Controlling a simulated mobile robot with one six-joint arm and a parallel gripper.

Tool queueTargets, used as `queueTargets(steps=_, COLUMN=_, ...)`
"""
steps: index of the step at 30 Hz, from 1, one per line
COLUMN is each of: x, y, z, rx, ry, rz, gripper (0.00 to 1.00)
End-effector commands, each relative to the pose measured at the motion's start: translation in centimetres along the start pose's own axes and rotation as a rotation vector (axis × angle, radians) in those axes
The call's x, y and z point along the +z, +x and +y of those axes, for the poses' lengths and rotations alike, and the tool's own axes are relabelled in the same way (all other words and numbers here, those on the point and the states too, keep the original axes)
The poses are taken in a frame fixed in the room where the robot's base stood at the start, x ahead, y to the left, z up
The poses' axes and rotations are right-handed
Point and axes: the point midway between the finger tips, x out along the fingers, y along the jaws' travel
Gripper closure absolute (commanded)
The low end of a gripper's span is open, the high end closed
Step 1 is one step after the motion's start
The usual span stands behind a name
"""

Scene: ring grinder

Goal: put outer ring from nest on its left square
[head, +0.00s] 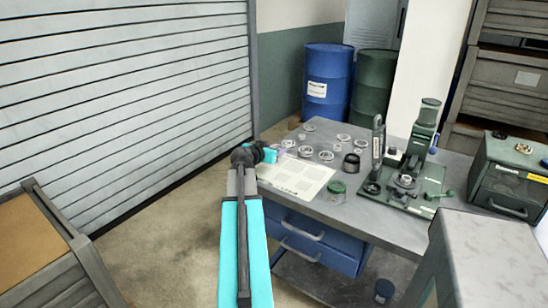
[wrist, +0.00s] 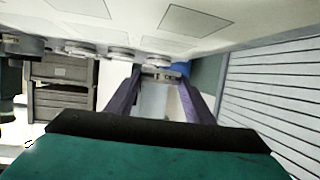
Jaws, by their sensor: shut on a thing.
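My gripper (head: 282,154) is over the left edge of the table, near the back left corner of the white sheet of squares (head: 318,174). In the wrist view its two purple fingers (wrist: 161,80) are shut on a small metallic ring (wrist: 160,74), seen nearly edge-on. The ring cannot be made out in the head view. The sheet's square outlines (wrist: 197,19) also show in the wrist view, which is turned over. The green grinder (head: 408,172) with its nest (head: 405,181) stands at the table's right; whether the nest holds anything is too small to tell.
Several loose rings (head: 326,155) lie behind the sheet. A dark round pot (head: 351,163) and a green-topped jar (head: 337,187) stand at its right. A green box (head: 512,173) is at the far right. A slatted shutter (head: 120,85) rises at left.

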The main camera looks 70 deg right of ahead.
Motion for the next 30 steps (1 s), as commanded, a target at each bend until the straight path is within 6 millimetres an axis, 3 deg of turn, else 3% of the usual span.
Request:
queueTargets(steps=13, x=3.0, y=1.1, z=0.0, rx=0.000, ry=-0.001, rz=0.000, gripper=0.78)
queueTargets(steps=30, x=3.5, y=1.3, z=0.0, rx=0.000, ry=0.000, rz=0.001, gripper=0.78)
